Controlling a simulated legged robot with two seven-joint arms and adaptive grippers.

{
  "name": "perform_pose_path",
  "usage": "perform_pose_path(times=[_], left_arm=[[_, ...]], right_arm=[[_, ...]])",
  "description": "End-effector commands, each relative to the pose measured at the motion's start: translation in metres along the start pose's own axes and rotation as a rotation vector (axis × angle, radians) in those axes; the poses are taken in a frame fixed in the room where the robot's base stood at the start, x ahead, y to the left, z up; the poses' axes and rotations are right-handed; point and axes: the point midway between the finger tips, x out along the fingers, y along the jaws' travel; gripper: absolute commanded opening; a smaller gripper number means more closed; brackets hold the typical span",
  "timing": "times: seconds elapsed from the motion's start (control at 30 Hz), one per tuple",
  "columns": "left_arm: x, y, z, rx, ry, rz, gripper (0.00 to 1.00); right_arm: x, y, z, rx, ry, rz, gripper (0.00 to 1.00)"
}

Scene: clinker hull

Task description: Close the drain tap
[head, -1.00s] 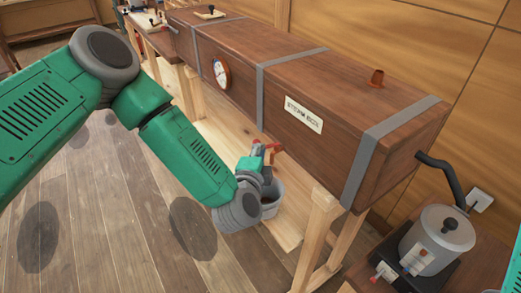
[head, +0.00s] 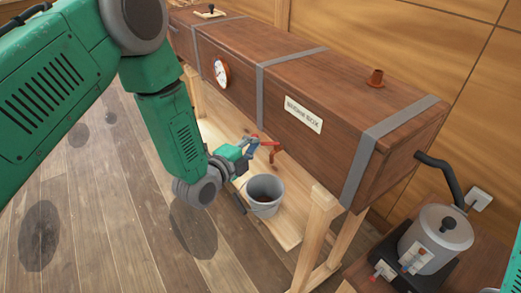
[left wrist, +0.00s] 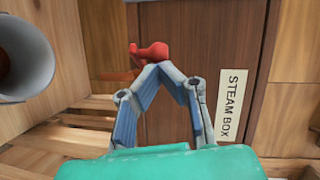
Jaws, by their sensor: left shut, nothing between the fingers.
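The red drain tap (head: 271,146) is under the front of the wooden steam box (head: 330,105), above a grey bucket (head: 265,190). In the left wrist view the red tap (left wrist: 150,54) shows just beyond my fingertips. My left gripper (head: 253,141) is shut and empty, with its fingertips close beside the tap. In the left wrist view its fingertips (left wrist: 157,69) meet in front of the tap and partly hide it. I cannot tell whether they touch it or how far the tap is turned. My right gripper is out of view.
The bucket stands on a low wooden shelf (head: 290,233) between the trestle legs (head: 318,225). A dial (head: 221,71) and a steam box label (head: 304,114) are on the box front. A metal boiler (head: 436,240) with a black hose stands at right. Floor at left is clear.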

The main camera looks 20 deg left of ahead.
Motion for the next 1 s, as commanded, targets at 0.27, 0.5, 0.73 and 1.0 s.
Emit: perform_pose_path(times=[0.27,0.5,0.73,1.0], left_arm=[[0.013,0.0,0.018,0.042,0.258,0.033,0.0],[0.026,-0.002,0.029,0.072,0.482,0.064,0.0],[0.039,-0.005,0.035,0.099,0.685,0.093,0.0],[0.051,-0.009,0.037,0.119,0.851,0.117,0.0]], right_arm=[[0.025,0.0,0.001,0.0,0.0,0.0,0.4],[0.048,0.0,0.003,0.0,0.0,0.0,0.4],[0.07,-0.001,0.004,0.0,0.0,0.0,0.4],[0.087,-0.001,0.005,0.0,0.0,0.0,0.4]])
